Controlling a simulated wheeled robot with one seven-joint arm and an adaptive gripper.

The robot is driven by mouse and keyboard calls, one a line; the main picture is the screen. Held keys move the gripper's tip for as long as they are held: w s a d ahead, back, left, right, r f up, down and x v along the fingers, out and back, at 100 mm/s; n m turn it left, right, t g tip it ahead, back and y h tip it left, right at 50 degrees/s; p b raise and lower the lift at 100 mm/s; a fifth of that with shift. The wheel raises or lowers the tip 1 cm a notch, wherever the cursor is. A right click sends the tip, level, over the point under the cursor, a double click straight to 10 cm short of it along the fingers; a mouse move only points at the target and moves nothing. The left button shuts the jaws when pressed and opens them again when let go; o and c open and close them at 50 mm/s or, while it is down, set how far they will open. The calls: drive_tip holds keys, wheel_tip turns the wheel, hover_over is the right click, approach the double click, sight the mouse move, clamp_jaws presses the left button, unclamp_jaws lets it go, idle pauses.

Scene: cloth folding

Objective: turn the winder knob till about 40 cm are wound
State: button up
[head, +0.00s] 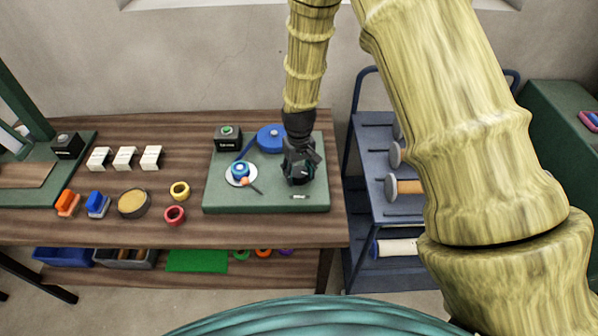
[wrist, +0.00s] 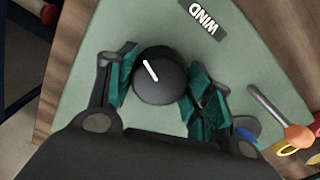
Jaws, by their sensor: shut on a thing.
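The winder knob (wrist: 160,77) is a dark round knob with a white line on its top, seen from above in the wrist view. My gripper (wrist: 162,90) has its two green-padded fingers on either side of the knob and is shut on it. In the head view my gripper (head: 299,172) is over the right part of the green board (head: 225,197) and hides the knob. A "WIND" label (wrist: 204,17) lies beside the knob. A blue ribbon roll (head: 270,138) and a smaller blue spool on a white disc (head: 240,173) sit to the left.
A black box with a green button (head: 227,138) stands on the board's far left corner. A screwdriver-like tool with an orange part (wrist: 283,120) lies near the knob. Yellow (head: 180,190) and red (head: 175,215) rings are left of the board. A blue cart (head: 375,160) stands right of the table.

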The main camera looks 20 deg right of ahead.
sight(299, 172)
drive_tip(key=m, duration=0.7)
idle(0.6)
drive_tip(key=o, duration=1)
drive_tip(key=shift+o, duration=0.2)
wheel_tip(299, 172, up, 12)
drive_tip(key=shift+f, duration=0.1)
idle(0.5)
